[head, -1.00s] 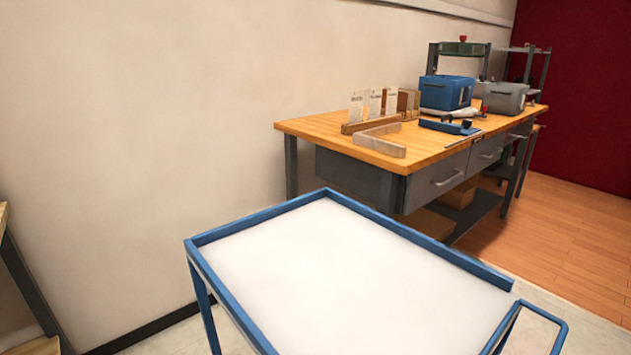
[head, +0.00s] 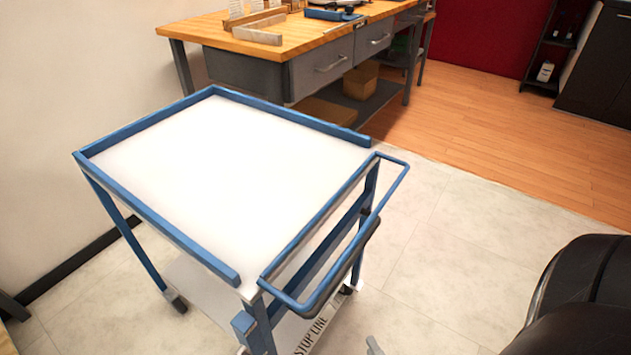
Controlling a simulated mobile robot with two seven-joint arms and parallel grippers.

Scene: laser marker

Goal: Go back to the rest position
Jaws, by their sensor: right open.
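In the head view only a small grey tip of my right gripper (head: 374,346) shows, at the bottom edge, below the handle of the blue cart (head: 160,222). The gripper is open. Most of it is cut off by the frame, and I see nothing held in the visible part. My left gripper is not in view.
The cart's white top is bare, with a blue rim and a handle on its right. Behind it stands a wooden workbench (head: 300,38) with grey drawers and items on top. A dark shelf (head: 552,45) is at the back right.

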